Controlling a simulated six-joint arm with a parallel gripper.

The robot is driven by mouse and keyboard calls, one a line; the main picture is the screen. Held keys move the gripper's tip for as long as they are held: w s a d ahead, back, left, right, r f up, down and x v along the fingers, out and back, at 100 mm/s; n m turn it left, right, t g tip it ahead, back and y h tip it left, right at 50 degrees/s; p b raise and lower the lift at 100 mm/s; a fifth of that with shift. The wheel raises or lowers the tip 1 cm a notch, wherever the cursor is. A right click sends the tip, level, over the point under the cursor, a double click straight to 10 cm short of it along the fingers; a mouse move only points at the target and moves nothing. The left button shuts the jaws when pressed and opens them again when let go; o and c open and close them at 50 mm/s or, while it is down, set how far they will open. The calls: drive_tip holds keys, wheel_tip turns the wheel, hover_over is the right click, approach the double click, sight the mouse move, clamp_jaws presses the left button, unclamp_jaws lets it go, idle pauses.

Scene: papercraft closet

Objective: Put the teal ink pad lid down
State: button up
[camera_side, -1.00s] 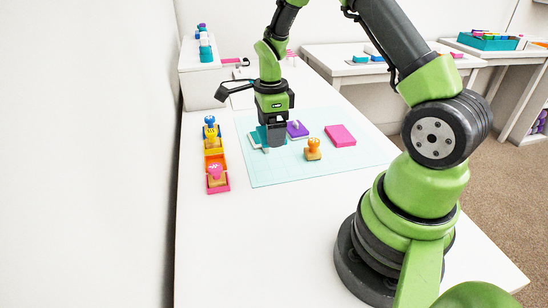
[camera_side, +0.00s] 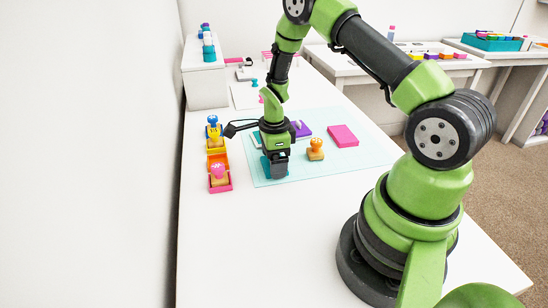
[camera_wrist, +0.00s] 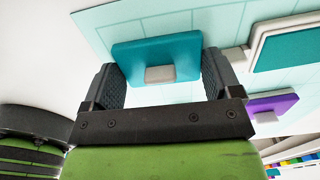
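The teal ink pad lid (camera_wrist: 157,58), a flat teal plate with a grey block (camera_wrist: 160,74) on it, is between the two fingers of my gripper (camera_wrist: 160,82) in the wrist view. The open teal ink pad (camera_wrist: 286,44) lies to the right in the wrist view, apart from the lid. My gripper mostly hides it in the side view.
A purple ink pad (camera_side: 303,129), an orange stamp (camera_side: 316,149) and a pink pad (camera_side: 343,136) are on the mat. The mat's front right part is clear.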

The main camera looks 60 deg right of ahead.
drive_tip(key=shift+o, duration=0.8)
drive_tip(key=s+a+r+n+t, duration=0.1)
drive_tip(key=a+r+n, duration=0.15)
drive_tip(key=r, duration=0.85)
drive_tip(key=s+a+r+n+t, duration=0.15)
drive_tip(key=r+n, duration=0.25)
drive_tip(key=r, duration=0.7)
drive_tip(key=s+a+r+n+t+y, duration=0.1)
drive_tip(key=s+a+r+n, duration=0.3)
drive_tip(key=n, duration=0.4)
drive_tip(key=s+a+r+n+t+y, duration=0.1)
drive_tip(key=s+a+r+n+t, duration=0.2)
drive_tip(key=s+a+n, duration=0.3)
drive_tip(key=s+r+n, duration=0.1)
drive_tip(key=s+n, duration=0.1)
drive_tip(key=s, duration=0.1)
drive_tip(key=shift+s+a+r+t, duration=0.3)
drive_tip(key=shift+a+r+t, duration=0.05)
drive_tip(key=shift+a+r, duration=0.05)
